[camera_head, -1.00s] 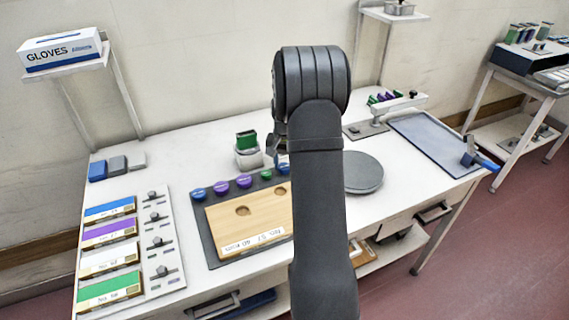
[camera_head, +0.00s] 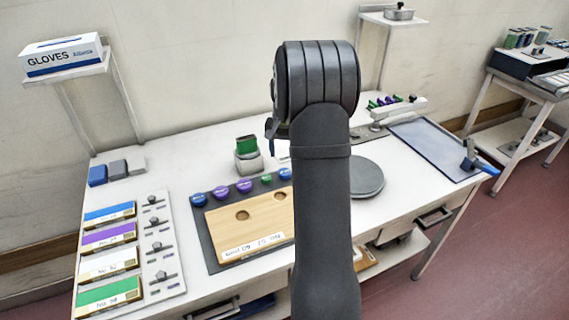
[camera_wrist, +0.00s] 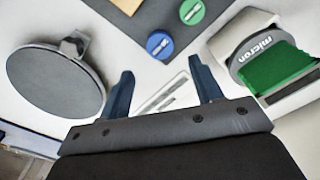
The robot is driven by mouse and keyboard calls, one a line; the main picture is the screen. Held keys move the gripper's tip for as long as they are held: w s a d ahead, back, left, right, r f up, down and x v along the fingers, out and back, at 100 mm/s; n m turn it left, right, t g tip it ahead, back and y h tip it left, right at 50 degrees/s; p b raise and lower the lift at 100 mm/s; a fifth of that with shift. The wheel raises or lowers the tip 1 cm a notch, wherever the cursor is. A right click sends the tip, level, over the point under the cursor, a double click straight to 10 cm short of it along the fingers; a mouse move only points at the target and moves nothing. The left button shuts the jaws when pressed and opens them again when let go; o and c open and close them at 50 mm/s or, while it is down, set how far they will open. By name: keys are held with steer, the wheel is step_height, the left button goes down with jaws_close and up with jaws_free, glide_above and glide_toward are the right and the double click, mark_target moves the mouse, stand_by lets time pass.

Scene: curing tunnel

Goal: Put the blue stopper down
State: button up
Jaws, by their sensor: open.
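A blue stopper (camera_wrist: 160,45) sits on the corner of the dark mat (camera_wrist: 158,14) in the wrist view, beyond my fingertips and apart from them. It also shows in the head view (camera_head: 285,173) at the right end of the stopper row, close to my arm. A second blue stopper (camera_head: 198,199) is at the left end of that row. My gripper (camera_wrist: 161,74) is open, with nothing held between its fingers. In the head view my arm hides most of the gripper.
A green stopper (camera_wrist: 192,12) is beside the near blue one. A white holder with a green block (camera_wrist: 275,72) stands right of my gripper in the wrist view. A round grey disc (camera_wrist: 55,82) is at left. A flat slotted white piece (camera_wrist: 164,96) lies below the fingers.

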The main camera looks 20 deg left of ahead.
steer(key=shift+r, duration=2.4)
steer(key=shift+f, duration=0.1)
steer(key=shift+f, duration=4.05)
steer(key=shift+f, duration=0.1)
